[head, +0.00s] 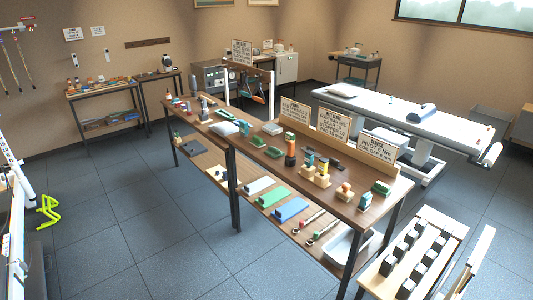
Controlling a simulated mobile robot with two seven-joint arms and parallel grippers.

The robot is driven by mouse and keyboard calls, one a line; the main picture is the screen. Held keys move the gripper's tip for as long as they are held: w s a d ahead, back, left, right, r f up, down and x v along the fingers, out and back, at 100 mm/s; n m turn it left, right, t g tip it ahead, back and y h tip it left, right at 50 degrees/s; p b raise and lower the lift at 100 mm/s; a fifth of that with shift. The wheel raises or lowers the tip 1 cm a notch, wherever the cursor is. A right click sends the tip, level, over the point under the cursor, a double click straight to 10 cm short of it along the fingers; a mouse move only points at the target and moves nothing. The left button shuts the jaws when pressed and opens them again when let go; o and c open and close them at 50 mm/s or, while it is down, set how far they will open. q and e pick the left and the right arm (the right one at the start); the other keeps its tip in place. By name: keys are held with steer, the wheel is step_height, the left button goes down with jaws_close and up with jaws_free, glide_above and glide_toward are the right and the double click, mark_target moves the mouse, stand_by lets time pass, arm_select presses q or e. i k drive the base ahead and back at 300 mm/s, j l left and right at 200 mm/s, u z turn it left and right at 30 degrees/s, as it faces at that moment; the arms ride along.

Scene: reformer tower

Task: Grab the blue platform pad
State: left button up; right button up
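A flat blue pad (291,210) lies on the lower shelf of the long wooden bench in the middle of the head view. It is at the right end of a row, beside a flat green pad (272,197) and a flat pale pad (257,186). Its top is uncovered, and nothing grips it. Neither of my grippers can be made out in the head view.
The bench top (330,198) carries small blocks, tools and standing signs (333,124). A dark bench leg (234,190) stands left of the pads. A white tray (346,246) sits right of them. A rack of dark blocks (414,257) stands front right. Open floor (170,215) lies left.

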mark_target(290, 207)
steer(key=i+j+u, duration=0.15)
steer(key=i+u, duration=0.3)
steer(key=i, duration=0.25)
steer(key=i+u, duration=0.45)
steer(key=i, duration=0.25)
steer(key=i+j+z, duration=0.3)
steer(key=i+z, duration=0.2)
steer(key=i+j+z, duration=0.45)
steer(key=i+j, duration=0.15)
steer(key=i+j+z, duration=0.5)
steer(key=j, duration=0.2)
steer(key=k+l, duration=0.05)
